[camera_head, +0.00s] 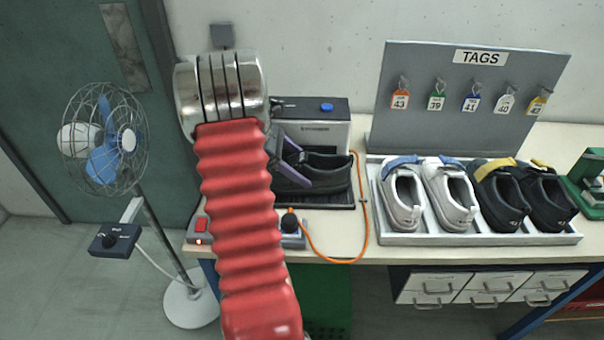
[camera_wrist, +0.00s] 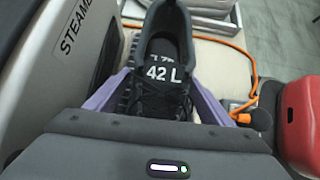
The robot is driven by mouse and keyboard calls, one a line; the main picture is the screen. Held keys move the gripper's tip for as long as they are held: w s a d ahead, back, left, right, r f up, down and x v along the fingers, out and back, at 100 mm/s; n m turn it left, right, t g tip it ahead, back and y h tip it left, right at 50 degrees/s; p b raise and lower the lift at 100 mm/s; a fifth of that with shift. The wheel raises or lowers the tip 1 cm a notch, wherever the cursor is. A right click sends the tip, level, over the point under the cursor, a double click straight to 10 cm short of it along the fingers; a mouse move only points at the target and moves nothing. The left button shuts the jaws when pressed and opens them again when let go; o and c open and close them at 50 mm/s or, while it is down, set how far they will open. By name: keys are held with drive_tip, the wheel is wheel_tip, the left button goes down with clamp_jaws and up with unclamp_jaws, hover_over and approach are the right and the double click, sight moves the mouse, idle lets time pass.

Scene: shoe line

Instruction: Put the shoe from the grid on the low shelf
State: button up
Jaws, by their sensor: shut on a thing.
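A black shoe (camera_head: 330,174) sits on or just above the dark grid (camera_head: 343,204) in front of the steamer. I cannot tell if it touches the grid. My gripper (camera_head: 292,168) is at the shoe's left part, partly hidden behind my red arm. In the wrist view, the purple fingers of my gripper (camera_wrist: 157,95) are shut on both sides of the shoe (camera_wrist: 165,50). I cannot make out a low shelf in either view.
The steamer (camera_head: 318,128) stands close behind the shoe. An orange cable (camera_head: 364,215) runs beside the grid. A white tray (camera_head: 420,240) with two white and two black shoes stands right, before the TAGS board (camera_head: 450,85). A fan (camera_head: 103,140) stands left. White drawers (camera_head: 485,285) are below the table.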

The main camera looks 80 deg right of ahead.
wheel_tip(320, 180, up, 18)
idle(0.6)
drive_tip(key=shift+s, duration=0.1)
idle(0.4)
